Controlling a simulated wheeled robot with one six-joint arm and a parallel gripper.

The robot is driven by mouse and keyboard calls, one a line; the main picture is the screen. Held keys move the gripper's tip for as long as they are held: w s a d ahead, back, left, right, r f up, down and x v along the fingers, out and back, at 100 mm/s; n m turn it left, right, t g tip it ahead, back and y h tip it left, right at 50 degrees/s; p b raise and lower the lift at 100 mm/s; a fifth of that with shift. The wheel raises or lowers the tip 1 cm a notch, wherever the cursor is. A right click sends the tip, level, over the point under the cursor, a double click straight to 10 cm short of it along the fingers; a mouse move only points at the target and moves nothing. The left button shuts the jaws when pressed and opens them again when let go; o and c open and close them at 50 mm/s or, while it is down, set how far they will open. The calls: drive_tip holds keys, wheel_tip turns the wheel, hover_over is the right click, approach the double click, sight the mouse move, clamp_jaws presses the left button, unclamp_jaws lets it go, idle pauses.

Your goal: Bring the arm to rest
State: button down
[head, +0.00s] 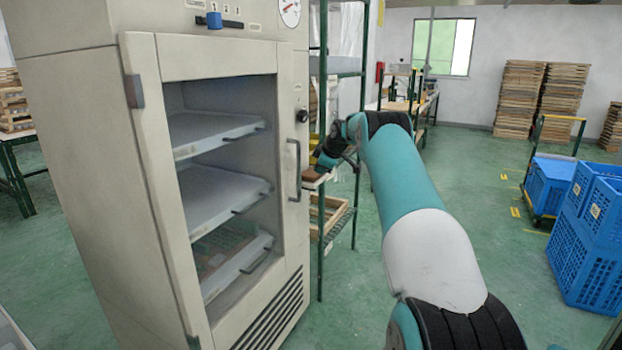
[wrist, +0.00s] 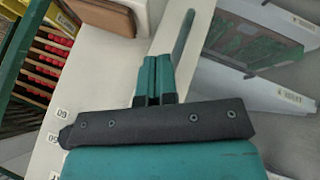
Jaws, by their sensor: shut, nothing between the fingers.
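My arm reaches forward from the lower right of the head view, and my gripper (head: 330,155) is at its far end, small and dark, just right of the cabinet's door handle (head: 294,170). In the wrist view my gripper (wrist: 157,68) has its two teal fingers together with nothing between them. The grey handle (wrist: 184,36) stands just beyond and right of the fingertips there; no hold on it shows. The exact gap between them is hard to tell.
A beige cabinet (head: 75,120) stands at left; its door looks shut, with trays (head: 215,135) behind the window. A green-framed rack (head: 323,110) is close behind my gripper. Blue crates (head: 596,240) stand at right, and wooden pallets (head: 520,95) at the back. Green floor is clear between.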

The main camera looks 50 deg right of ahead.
drive_tip(key=s+d+r, duration=0.4)
drive_tip(key=r, duration=0.2)
drive_tip(key=w+a+r+y+p, duration=0.1)
drive_tip(key=w+a+r, duration=0.15)
drive_tip(key=a, duration=0.55)
drive_tip(key=w+a+r+g+y, duration=0.1)
drive_tip(key=a+r, duration=0.2)
drive_tip(key=a, duration=0.5)
drive_tip(key=w+a+r+y+p, duration=0.1)
drive_tip(key=w+a+r, duration=0.1)
drive_tip(key=a, duration=0.6)
drive_tip(key=s+a+r+g+y+p, duration=0.1)
drive_tip(key=s+a+r, duration=0.15)
drive_tip(key=a, duration=0.75)
drive_tip(key=s+a+r+y, duration=0.1)
drive_tip(key=s+a, duration=0.2)
drive_tip(key=a, duration=0.6)
drive_tip(key=s+a+g, duration=0.3)
drive_tip(key=s+a, duration=1)
drive_tip(key=a, duration=0.2)
drive_tip(key=s+a+f+g+p, duration=0.1)
drive_tip(key=s+a, duration=0.2)
drive_tip(key=s, duration=0.7)
drive_tip(key=s+a+f+g, duration=0.1)
drive_tip(key=s+a+f, duration=0.1)
drive_tip(key=s, duration=0.9)
drive_tip(key=shift+s+a+f+y+p, duration=0.2)
drive_tip(key=shift+a+y+p, duration=0.2)
drive_tip(key=shift+a, duration=0.35)
